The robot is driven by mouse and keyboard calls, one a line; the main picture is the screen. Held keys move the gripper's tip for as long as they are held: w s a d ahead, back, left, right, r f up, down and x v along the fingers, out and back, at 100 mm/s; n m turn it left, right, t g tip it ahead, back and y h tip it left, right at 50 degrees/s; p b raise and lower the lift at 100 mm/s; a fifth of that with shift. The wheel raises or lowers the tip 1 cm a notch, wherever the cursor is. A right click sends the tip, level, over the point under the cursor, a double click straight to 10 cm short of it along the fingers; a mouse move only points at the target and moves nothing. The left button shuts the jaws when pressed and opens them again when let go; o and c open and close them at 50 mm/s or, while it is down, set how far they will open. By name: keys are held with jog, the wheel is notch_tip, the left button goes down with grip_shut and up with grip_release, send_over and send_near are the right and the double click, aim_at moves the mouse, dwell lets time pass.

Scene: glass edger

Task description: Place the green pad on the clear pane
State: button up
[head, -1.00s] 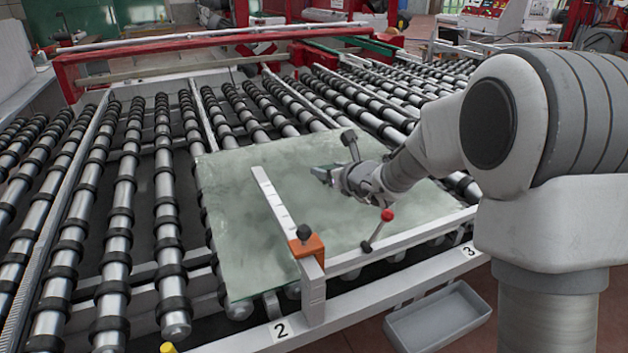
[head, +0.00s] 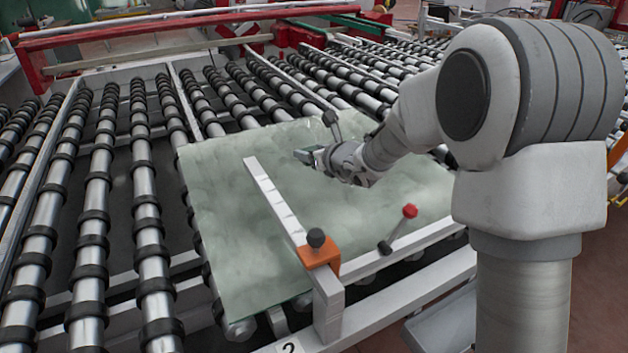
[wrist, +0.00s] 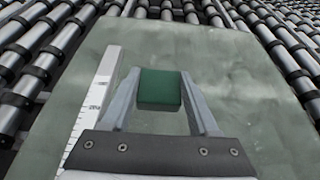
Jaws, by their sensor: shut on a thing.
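The clear pane (head: 225,190) is a pale greenish, cloudy sheet lying flat on the rollers in the head view. It also fills the middle of the wrist view (wrist: 215,58). My gripper (head: 303,155) is over the pane, right of the white ruler bar. In the wrist view my gripper (wrist: 160,92) is shut on the green pad (wrist: 160,88), a small dark green block between the fingertips. The pad is seen over the pane; whether it touches the glass I cannot tell. In the head view the pad is hard to make out at the fingertips.
The white ruler bar (head: 270,195) with an orange clamp (head: 318,252) and black knob crosses the pane's front part. A lever with a red knob (head: 410,211) stands at the front edge. Rollers (head: 145,220) surround the pane. A red beam (head: 150,43) spans the back.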

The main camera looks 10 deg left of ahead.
notch_tip(320, 180, down, 5)
jog(key=b, duration=0.3)
jog(key=p, duration=0.2)
send_over(317, 185)
notch_tip(317, 185, down, 7)
jog(key=shift+w, duration=0.1)
jog(key=shift+f, duration=1.95)
jog(key=shift+f, duration=0.25)
jog(key=o, duration=1.3)
jog(key=shift+r, duration=0.1)
jog(key=shift+r, duration=0.1)
